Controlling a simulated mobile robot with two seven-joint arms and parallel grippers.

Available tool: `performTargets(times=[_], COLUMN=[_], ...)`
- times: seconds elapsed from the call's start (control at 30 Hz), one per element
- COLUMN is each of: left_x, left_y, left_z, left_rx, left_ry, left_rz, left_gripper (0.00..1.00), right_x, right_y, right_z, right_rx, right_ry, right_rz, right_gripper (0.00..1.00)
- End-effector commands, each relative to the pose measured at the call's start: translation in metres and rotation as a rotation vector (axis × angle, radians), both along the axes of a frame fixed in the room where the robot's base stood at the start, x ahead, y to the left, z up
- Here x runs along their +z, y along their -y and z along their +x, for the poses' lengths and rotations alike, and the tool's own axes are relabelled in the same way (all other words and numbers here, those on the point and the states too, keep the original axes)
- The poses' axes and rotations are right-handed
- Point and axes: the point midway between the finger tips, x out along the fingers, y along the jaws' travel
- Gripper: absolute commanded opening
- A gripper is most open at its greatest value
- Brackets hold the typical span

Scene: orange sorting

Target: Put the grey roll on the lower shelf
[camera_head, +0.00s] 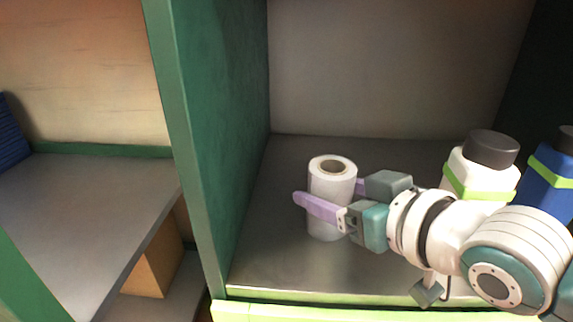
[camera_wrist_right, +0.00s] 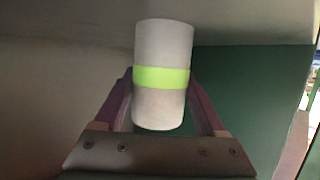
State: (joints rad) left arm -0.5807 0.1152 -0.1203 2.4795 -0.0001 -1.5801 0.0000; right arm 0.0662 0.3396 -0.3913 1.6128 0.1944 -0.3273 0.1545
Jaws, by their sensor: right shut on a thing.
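The grey roll (camera_head: 332,172) is a pale upright cylinder with a dark hole in its top. It stands between the purple fingers of my right gripper (camera_head: 328,193), which is shut on it. In the right wrist view the roll (camera_wrist_right: 163,45) fills the space between the fingers of the gripper (camera_wrist_right: 160,85), with a lime band around its middle. The roll is over the grey shelf surface (camera_head: 285,265) of the green cabinet; I cannot tell whether its base touches. My left gripper is not in view.
A green upright panel (camera_head: 215,130) stands left of the roll. A white bottle (camera_head: 483,178) and a blue bottle (camera_head: 551,185) with lime bands stand at right. Another grey shelf (camera_head: 90,205) lies at left, with a tan box (camera_head: 152,265) below it.

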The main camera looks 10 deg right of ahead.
Motion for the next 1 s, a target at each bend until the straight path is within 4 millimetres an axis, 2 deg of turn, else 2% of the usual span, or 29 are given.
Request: performTargets(times=[0.27, 0.3, 0.5, 0.83, 1.0], left_x=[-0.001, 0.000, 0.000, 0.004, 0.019], left_y=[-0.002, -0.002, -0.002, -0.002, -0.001], left_z=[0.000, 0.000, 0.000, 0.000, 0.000], left_rx=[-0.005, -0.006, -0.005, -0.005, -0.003], left_ry=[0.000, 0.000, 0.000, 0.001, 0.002], left_rz=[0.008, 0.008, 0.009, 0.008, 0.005], left_gripper=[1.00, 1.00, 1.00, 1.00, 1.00], right_x=[-0.001, -0.001, 0.000, 0.004, 0.014], right_y=[0.000, 0.000, 0.000, 0.001, 0.008], right_z=[0.000, 0.000, 0.000, -0.001, -0.024], right_rx=[0.000, 0.000, 0.000, 0.000, -0.001], right_ry=[0.001, 0.000, 0.000, 0.000, -0.004], right_rz=[0.001, 0.001, 0.001, 0.001, 0.000], right_gripper=[0.14, 0.76, 0.99, 1.00, 1.00])
